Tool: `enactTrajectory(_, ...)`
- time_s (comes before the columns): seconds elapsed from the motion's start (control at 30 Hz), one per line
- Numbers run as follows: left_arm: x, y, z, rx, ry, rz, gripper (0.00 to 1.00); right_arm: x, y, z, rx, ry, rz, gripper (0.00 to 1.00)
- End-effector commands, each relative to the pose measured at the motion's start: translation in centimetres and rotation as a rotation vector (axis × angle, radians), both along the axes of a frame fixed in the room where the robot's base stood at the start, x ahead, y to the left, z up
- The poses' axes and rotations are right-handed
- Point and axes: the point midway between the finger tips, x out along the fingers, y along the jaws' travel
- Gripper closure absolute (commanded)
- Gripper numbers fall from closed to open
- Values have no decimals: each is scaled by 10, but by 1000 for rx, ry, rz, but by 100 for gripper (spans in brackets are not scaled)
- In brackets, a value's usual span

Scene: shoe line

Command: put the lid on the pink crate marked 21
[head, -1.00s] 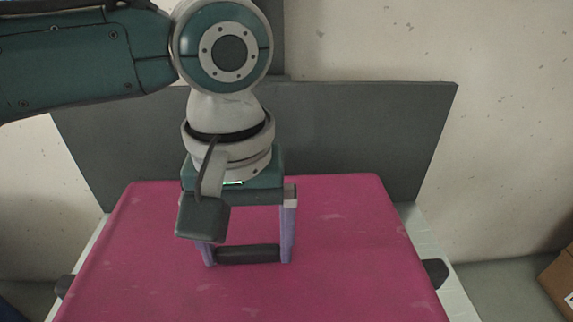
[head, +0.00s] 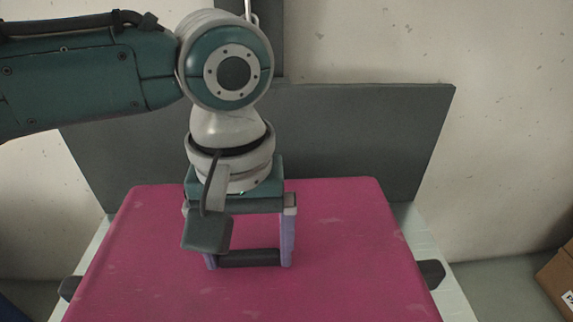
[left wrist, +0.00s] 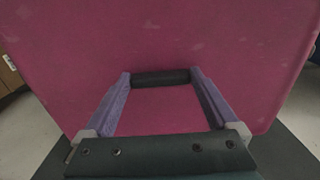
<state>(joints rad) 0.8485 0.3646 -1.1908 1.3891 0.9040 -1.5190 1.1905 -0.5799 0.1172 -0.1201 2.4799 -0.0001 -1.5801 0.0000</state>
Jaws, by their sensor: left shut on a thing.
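The large pink lid (head: 330,240) fills the lower middle of the head view and the upper part of the left wrist view (left wrist: 160,40). It lies about level, with a dark bar handle (head: 248,258) on its top. My left gripper (head: 248,262) comes down from above and is shut on this handle, with a purple finger at each end of the bar. The left wrist view also shows the handle (left wrist: 160,77) between the fingers. The crate and its number are hidden, so I cannot tell whether the lid touches it. My right gripper is not in view.
A grey upright panel (head: 370,130) stands behind the lid. A pale surface (head: 420,230) shows past the lid's edges. Dark side grips (head: 431,273) stick out at left and right. A cardboard box (head: 558,278) is at the far right.

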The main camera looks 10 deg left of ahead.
Motion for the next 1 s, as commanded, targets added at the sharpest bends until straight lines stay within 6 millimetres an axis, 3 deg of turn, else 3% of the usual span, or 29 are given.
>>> enactTrajectory(0.33,0,0,0,0,0,0,72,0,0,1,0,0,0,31)
enactTrajectory(0.37,0,0,0,0,0,0,6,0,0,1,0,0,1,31)
enactTrajectory(0.4,0,0,0,0,0,0,1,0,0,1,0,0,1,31)
enactTrajectory(0.8,0,0,0,1,0,1,0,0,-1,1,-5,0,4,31)
enactTrajectory(1.0,0,0,10,0,0,1,0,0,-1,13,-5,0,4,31)
